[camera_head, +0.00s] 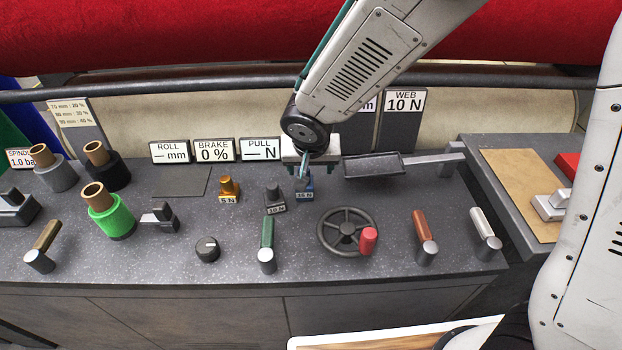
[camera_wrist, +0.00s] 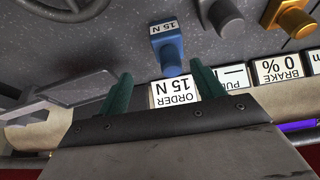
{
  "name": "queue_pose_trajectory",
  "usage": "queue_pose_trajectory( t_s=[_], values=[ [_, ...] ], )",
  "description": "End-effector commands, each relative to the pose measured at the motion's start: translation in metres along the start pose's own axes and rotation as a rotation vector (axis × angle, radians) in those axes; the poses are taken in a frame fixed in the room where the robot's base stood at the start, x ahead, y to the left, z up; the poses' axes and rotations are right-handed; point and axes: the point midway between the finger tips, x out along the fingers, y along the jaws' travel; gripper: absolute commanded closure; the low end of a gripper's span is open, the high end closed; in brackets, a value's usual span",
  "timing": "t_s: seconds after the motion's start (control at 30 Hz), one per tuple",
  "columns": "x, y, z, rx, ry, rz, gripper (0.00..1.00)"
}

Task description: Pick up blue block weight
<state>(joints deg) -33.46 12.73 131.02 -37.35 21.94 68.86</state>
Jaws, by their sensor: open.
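The blue block weight (camera_wrist: 168,47) stands on the speckled grey worktop in the wrist view, with a white "15 N" label. In the head view the blue weight (camera_head: 304,188) is partly hidden under my gripper (camera_head: 309,168). In the wrist view my gripper (camera_wrist: 160,92) has two green fingers spread apart with nothing between them. The blue weight lies just beyond the fingertips, roughly in line with the gap. I cannot tell whether the fingers touch it.
A grey weight (camera_head: 274,197) and a brass weight (camera_head: 229,188) stand left of the blue one. A grey tray on an arm (camera_head: 373,165) is close on the right. A handwheel (camera_head: 345,231) and a green lever (camera_head: 267,238) are in front. Display signs (camera_head: 214,150) line the back.

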Motion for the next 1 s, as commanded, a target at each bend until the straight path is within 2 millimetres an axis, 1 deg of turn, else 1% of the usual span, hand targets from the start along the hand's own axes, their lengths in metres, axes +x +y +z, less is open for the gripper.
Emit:
queue_pose_trajectory(
  t_s=[0.03, 0.13, 0.37, 0.5, 0.6, 0.7, 0.93, 0.97, 1.0],
  values=[
    [0.002, -0.005, 0.002, -0.003, -0.001, -0.002, 0.33],
    [0.011, -0.010, 0.004, -0.005, -0.002, -0.004, 0.33],
    [0.036, -0.012, 0.005, -0.008, -0.003, -0.005, 0.33],
    [0.058, -0.012, 0.006, -0.009, -0.004, -0.004, 0.33],
    [0.070, -0.011, 0.005, -0.007, -0.002, -0.005, 0.33],
    [0.076, -0.011, 0.004, -0.006, -0.001, -0.005, 0.33],
    [0.077, -0.010, 0.004, -0.003, -0.001, -0.006, 0.33],
    [0.077, -0.010, 0.004, -0.003, -0.001, -0.006, 0.41],
    [0.077, -0.010, 0.004, -0.003, -0.001, -0.006, 0.52]
  ],
)
